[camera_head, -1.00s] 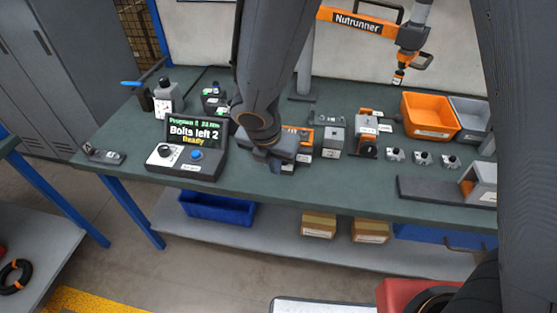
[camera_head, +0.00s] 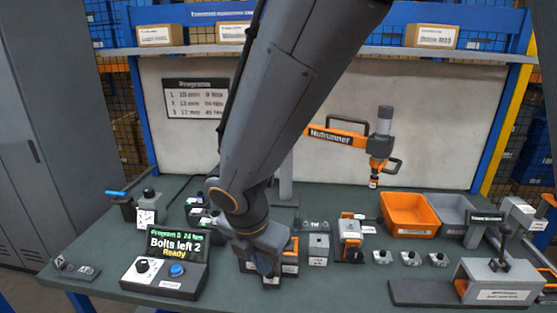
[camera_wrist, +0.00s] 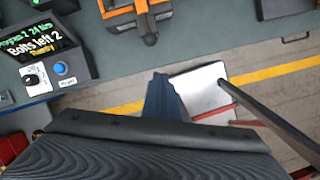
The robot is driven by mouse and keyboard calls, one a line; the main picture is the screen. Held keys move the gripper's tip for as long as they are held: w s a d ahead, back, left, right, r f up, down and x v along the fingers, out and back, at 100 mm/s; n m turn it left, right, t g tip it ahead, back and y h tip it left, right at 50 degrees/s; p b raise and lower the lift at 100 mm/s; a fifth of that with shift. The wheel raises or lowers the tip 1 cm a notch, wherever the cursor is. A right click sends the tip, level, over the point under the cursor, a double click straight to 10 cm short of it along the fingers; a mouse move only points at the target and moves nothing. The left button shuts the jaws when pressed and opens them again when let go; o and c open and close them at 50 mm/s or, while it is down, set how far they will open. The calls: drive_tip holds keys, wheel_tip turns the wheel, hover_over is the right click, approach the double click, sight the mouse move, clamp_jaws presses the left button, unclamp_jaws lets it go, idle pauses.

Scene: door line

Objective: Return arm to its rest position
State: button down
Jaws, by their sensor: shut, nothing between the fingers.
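My arm reaches down from the top of the head view to the workbench (camera_head: 320,215). My gripper (camera_head: 266,268) is at its end, over the front part of the bench, right of the control box (camera_head: 165,265), and looks empty. In the wrist view its dark blue closed jaws (camera_wrist: 162,82) point past the bench edge over the floor, and nothing shows between them. The control box screen reads "Bolts left 2" and "Ready". Part of the orange and grey device behind my gripper is hidden by it.
The orange nutrunner (camera_head: 345,138) hangs over the bench. An orange bin (camera_head: 410,232) and a grey bin (camera_head: 455,228) stand at the right, with a clamp fixture (camera_head: 495,285) in front. A grey locker (camera_head: 30,150) stands at the left. Open floor (camera_wrist: 225,60) shows beyond the bench edge.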

drive_tip(key=s+d+f+m+b, duration=0.1)
drive_tip(key=d+m, duration=1.1)
drive_tip(key=m, duration=0.3)
drive_tip(key=d+f+m+g+y+b, duration=0.1)
drive_tip(key=d+f+m+b, duration=0.1)
drive_tip(key=d+m, duration=1)
drive_tip(key=m, duration=0.3)
drive_tip(key=shift+s+f+g, duration=0.2)
drive_tip(key=shift+s+g, duration=0.1)
drive_tip(key=shift+s, duration=0.05)
